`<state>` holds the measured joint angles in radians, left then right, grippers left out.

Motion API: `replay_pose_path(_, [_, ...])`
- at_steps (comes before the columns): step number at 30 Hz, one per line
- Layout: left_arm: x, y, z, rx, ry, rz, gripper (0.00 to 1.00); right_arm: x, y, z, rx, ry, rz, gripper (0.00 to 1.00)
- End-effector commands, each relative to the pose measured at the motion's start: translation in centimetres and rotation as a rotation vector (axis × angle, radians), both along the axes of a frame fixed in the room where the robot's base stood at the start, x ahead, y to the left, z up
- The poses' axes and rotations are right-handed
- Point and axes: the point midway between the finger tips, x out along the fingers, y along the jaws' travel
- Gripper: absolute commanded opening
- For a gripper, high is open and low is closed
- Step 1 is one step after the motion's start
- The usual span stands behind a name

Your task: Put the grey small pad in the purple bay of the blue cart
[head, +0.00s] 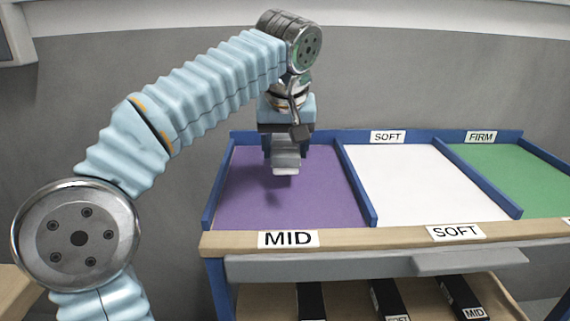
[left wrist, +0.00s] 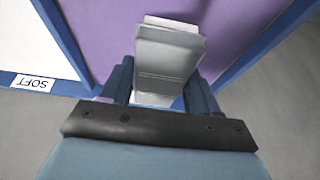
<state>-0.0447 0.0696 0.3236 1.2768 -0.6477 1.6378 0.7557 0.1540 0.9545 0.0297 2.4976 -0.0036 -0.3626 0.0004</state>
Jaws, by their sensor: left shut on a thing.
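My left gripper (head: 285,150) is shut on the grey small pad (head: 286,163) and points down over the purple bay (head: 275,205) of the blue cart (head: 210,215). The bay is the leftmost one, with a MID label (head: 288,239) on its front edge. In the left wrist view the grey pad (left wrist: 166,62) sits between the fingers of my left gripper (left wrist: 160,98), with purple floor (left wrist: 105,35) around it. A shadow lies just below the pad in the head view. I cannot tell whether the pad touches the floor. My right gripper is not in view.
Low blue dividers (head: 357,188) separate the purple bay from a white bay (head: 420,185) labelled SOFT and a green bay (head: 520,175) labelled FIRM. A lower shelf (head: 265,300) holds several dark labelled items (head: 311,300). A grey wall (head: 420,85) stands behind the cart.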

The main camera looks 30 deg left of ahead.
Motion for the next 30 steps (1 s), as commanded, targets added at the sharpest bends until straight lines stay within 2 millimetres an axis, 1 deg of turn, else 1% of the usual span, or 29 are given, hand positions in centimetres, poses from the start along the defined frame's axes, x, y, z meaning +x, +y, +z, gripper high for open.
replay_pose_path(1, [0.4, 0.3, -0.8, 0.001, 0.003, 0.001, 0.14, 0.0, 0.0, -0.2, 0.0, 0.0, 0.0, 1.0])
replay_pose_path(3, [0.4, 0.4, -2.1, 0.001, 0.003, 0.001, 0.14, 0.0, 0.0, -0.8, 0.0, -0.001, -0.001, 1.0])
replay_pose_path(6, [0.4, 0.3, -3.4, 0.0, 0.001, 0.001, 0.14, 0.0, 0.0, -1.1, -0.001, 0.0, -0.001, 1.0])
replay_pose_path(8, [0.4, 0.3, -3.7, 0.0, 0.001, 0.001, 0.14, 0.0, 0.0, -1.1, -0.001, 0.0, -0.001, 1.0])
replay_pose_path(15, [0.4, 0.3, -3.7, -0.001, 0.001, 0.001, 0.14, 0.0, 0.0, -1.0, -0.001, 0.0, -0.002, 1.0])
replay_pose_path(18, [0.4, 0.3, -4.0, -0.001, 0.001, 0.001, 0.14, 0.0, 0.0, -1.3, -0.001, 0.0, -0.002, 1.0])
replay_pose_path(19, [0.4, 0.3, -3.9, -0.001, 0.001, 0.001, 0.64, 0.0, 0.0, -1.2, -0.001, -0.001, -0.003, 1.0])
replay_pose_path(23, [0.4, 0.3, -3.9, -0.001, 0.001, 0.001, 0.84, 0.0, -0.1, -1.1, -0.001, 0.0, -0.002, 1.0])
replay_pose_path(24, [0.4, 0.3, -3.9, -0.001, 0.001, 0.001, 0.87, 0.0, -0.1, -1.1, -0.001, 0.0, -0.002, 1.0])
replay_pose_path(30, [0.4, 0.3, -3.9, -0.001, 0.001, 0.001, 0.87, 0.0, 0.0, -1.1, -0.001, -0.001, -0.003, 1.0])
